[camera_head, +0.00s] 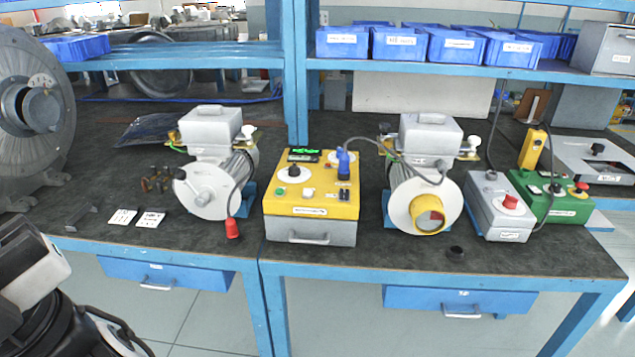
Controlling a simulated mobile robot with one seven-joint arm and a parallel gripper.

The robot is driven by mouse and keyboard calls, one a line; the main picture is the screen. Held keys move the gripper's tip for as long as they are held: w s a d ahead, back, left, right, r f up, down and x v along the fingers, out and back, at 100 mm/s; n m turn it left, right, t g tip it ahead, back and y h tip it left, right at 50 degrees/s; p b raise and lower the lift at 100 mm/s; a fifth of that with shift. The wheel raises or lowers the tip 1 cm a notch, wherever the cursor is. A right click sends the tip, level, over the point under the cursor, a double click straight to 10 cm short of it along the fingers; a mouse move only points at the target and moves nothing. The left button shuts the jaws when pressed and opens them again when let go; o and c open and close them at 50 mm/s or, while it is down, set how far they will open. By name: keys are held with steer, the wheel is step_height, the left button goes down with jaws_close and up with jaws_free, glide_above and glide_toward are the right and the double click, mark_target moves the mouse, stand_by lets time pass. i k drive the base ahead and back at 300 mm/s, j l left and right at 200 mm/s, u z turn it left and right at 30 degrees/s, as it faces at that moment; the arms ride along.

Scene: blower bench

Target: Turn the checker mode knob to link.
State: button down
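The checker is probably the yellow-topped grey box (335,203) on the bench, left of the middle. Its top carries a lit green display (303,152) and a black knob (293,171) on a round white dial at the left. A small white knob or button (309,192) and a green button (280,191) lie in front of it. A blue plug (343,163) with a grey cable stands at the back right of the top. The labels and the knob's pointer are too small to read. Part of my arm shows at the lower left, far from the box; no fingertips are visible.
Blower motors stand left (207,185) and right (408,200) of the yellow box. Blue bins (398,43) fill the shelf above.

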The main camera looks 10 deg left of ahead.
mark_target(294, 171)
steer(key=i+l, duration=0.15)
steer(key=i, duration=0.5)
steer(key=i+l, duration=0.1)
steer(key=i, duration=0.55)
steer(key=u, duration=0.05)
